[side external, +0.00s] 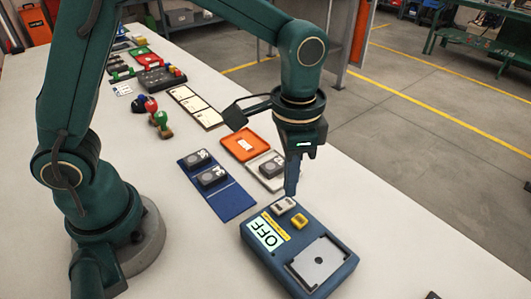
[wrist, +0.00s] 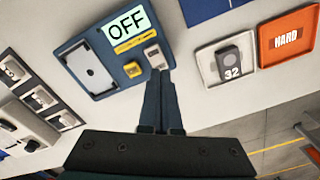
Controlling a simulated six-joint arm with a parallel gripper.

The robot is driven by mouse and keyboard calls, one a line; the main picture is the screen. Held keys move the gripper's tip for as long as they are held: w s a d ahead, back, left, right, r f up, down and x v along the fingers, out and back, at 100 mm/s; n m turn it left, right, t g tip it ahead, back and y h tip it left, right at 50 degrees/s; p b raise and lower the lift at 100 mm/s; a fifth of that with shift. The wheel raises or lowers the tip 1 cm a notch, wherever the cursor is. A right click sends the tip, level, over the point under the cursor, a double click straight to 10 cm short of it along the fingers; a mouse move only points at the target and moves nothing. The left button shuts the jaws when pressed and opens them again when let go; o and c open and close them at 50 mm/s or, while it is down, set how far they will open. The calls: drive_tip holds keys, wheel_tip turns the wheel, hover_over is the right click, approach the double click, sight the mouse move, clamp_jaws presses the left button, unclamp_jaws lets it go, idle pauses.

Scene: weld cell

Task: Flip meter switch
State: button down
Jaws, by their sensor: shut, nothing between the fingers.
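The meter (side external: 305,250) is a dark blue box on the white table, with a display (side external: 264,232) reading OFF, a grey plate, a yellow button (side external: 299,221) and a light grey switch (side external: 283,205). In the wrist view the meter (wrist: 104,82) shows its OFF display (wrist: 128,22), yellow button (wrist: 133,69) and grey switch (wrist: 152,54). My gripper (side external: 291,192) is shut and empty, pointing down with its tips right by the grey switch. In the wrist view the fingertips (wrist: 160,72) are just below the switch; I cannot tell whether they touch it.
A blue mat (side external: 232,201) with two dark blocks, a white tray (side external: 252,172) with a block marked 32, and an orange tray (side external: 262,137) marked HARD lie beyond the meter. Red and green items (side external: 160,122) stand farther back. The table's near left is clear.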

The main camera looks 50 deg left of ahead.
drive_tip(key=shift+r, duration=2.25)
wheel_tip(320, 180, up, 5)
drive_tip(key=n+t, duration=0.1)
drive_tip(key=t, duration=0.1)
hover_over(288, 200)
drive_tip(key=a, duration=0.3)
drive_tip(key=s+a+f+n+t, duration=0.1)
drive_tip(key=s+a+n+t, duration=0.2)
drive_tip(key=s, duration=0.7)
drive_tip(key=shift+s+a+f+n+t, duration=0.3)
drive_tip(key=shift+a+n, duration=0.7)
drive_tip(key=shift+a, duration=0.75)
drive_tip(key=shift+s+r, duration=0.1)
